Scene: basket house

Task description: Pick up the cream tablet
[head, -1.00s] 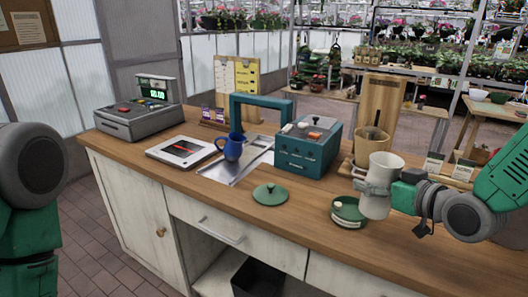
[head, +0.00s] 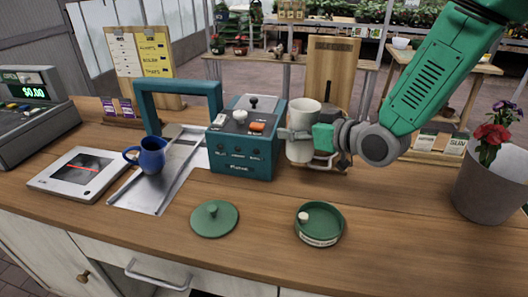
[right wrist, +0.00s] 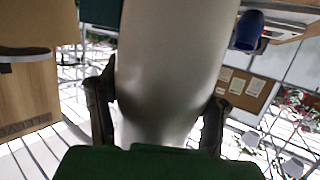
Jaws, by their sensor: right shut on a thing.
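The small cream tablet (head: 304,217) lies inside a shallow round green dish (head: 331,238) near the counter's front. The dish has a pale label on its front. My right gripper (head: 300,137) is shut on a white cup (head: 304,114), behind the dish and right of the teal machine, apart from the tablet. In the right wrist view, two dark fingers (right wrist: 156,112) hold the pale cup (right wrist: 178,60) from both sides. Whether the cup touches the counter is not clear. My left gripper is out of view.
A round green lid (head: 214,220) lies left of the dish. The teal machine (head: 241,163), a metal tray (head: 165,178) with a blue mug (head: 151,156), and a white scale (head: 78,173) stand left. A flower pot (head: 490,181) stands right. Counter around the dish is clear.

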